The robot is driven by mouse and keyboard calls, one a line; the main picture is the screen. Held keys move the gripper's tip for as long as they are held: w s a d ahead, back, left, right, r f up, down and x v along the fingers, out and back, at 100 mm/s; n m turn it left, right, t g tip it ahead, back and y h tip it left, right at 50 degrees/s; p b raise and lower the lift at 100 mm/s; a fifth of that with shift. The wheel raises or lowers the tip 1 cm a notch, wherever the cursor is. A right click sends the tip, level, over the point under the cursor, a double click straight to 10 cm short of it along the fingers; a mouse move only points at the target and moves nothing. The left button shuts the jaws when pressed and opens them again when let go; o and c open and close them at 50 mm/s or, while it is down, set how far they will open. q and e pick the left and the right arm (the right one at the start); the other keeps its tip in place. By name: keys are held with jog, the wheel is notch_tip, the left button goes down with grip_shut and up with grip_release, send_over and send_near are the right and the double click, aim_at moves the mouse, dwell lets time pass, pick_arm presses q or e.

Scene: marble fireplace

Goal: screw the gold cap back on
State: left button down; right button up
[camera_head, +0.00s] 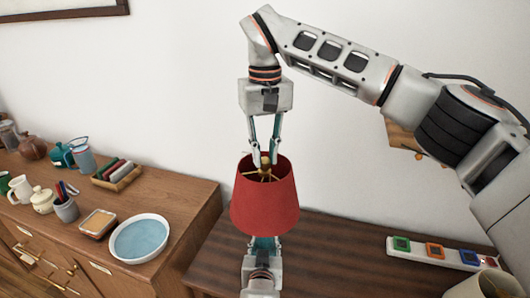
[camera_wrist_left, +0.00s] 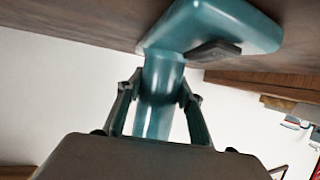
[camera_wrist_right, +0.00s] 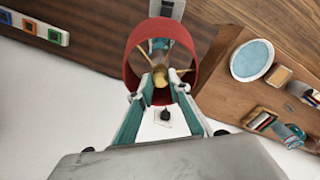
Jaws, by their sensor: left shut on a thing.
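A lamp with a red shade (camera_head: 265,205) stands on the dark table in the head view. The gold cap (camera_head: 265,160) is at the centre of the shade's open top, over its thin gold spokes; it also shows in the right wrist view (camera_wrist_right: 160,76). My right gripper (camera_head: 265,161) points down from above, with one fingertip on each side of the cap. I cannot tell whether the fingers press on it. My left gripper (camera_wrist_left: 158,98) is shut on the lamp's teal stem (camera_wrist_left: 160,75), above its teal foot (camera_wrist_left: 225,25). The shade hides most of the stem from the head view.
A power strip (camera_head: 440,254) with coloured sockets lies at the right of the dark table (camera_head: 335,250). A wooden sideboard (camera_head: 185,205) on the left holds a blue dish (camera_head: 139,238), mugs and pots. A pale cup (camera_head: 480,287) is at bottom right.

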jog(key=o, duration=0.3)
jog(key=shift+r, duration=0.15)
jog(key=shift+r, duration=2.15)
jog(key=shift+c, duration=0.3)
